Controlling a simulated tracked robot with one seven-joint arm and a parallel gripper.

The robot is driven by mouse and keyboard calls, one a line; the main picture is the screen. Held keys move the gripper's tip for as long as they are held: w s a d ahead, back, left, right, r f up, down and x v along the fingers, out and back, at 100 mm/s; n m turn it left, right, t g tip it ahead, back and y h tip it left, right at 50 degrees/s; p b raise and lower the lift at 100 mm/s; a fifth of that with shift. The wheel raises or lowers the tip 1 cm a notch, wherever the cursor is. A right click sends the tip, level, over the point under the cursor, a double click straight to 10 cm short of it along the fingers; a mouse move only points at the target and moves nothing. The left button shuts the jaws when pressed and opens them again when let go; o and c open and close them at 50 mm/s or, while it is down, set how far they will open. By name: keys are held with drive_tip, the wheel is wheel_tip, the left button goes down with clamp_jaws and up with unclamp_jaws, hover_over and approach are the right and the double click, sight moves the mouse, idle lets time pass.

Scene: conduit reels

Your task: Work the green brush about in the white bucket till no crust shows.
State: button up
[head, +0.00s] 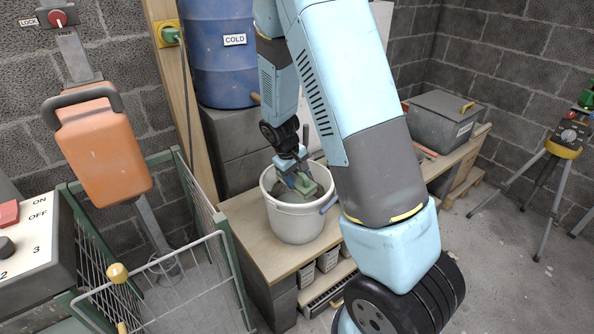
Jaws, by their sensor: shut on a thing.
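The white bucket (297,224) stands on a wooden bench near the middle of the head view. The green brush (309,189) is inside the bucket's mouth, tilted. My gripper (301,178) reaches down into the bucket from above and is shut on the brush. The bucket's inside looks grey where it shows. Its lower inside is hidden by the near wall, the brush and my gripper, so I cannot tell how much crust there is.
A blue barrel marked COLD (220,62) stands behind the bench (255,245). A wire cage (165,285) and an orange lever box (102,155) are at left. A grey lidded box (440,125) sits at the bench's right end. A tripod (548,165) stands at far right.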

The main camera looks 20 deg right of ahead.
drive_tip(key=shift+f, duration=8.3)
